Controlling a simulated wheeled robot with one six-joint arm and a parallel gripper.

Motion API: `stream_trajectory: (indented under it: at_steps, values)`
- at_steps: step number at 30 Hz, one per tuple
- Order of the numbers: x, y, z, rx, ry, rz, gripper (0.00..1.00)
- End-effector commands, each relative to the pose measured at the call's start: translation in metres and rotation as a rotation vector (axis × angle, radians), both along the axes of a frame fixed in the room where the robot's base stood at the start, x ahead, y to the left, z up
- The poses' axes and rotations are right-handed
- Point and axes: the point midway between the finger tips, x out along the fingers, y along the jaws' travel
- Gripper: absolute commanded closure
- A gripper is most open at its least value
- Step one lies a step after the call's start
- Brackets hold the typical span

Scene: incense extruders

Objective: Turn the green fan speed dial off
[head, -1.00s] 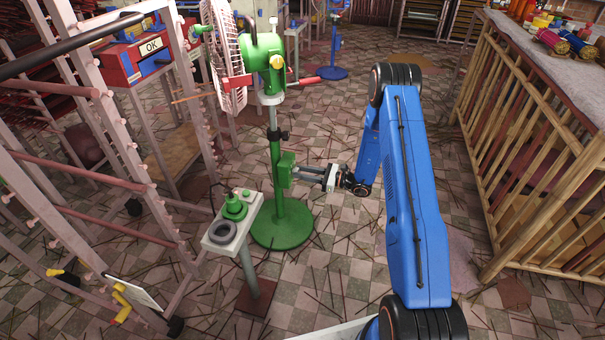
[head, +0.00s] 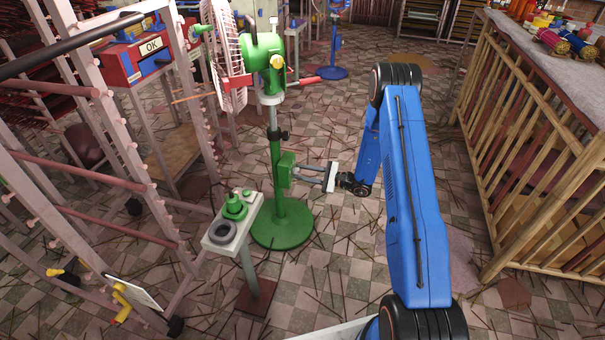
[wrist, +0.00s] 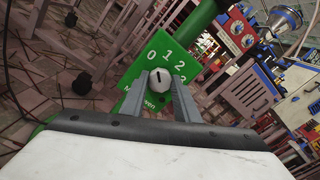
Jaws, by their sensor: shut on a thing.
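The green fan (head: 276,165) stands on a round green base, with a green control box (head: 286,169) on its pole. In the wrist view the box's green face (wrist: 149,55) carries the white numbers 0, 1, 2 and 3. A pale round dial (wrist: 160,80) with a short black mark sits below them. The mark points roughly up in the picture, toward the 0 and 1 side; its exact setting is hard to tell. My gripper (wrist: 160,88) is shut on the dial, one grey finger on each side. In the head view my gripper (head: 296,177) reaches the box from the right.
A small stand (head: 222,238) with a green knob-like piece and a grey ring is left of the fan base. Wooden racks (head: 75,200) fill the left. A slatted wooden bench (head: 520,160) stands at the right. The floor between is open, with scattered sticks.

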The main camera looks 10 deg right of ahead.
Motion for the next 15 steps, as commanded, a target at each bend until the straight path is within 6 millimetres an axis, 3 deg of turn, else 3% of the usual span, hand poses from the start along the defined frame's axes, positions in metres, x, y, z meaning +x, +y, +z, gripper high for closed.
stream_trajectory:
  at_steps: [15]
  values:
    - [-0.0012, -0.0003, -0.0007, -0.094, -0.163, 0.000, 0.94]
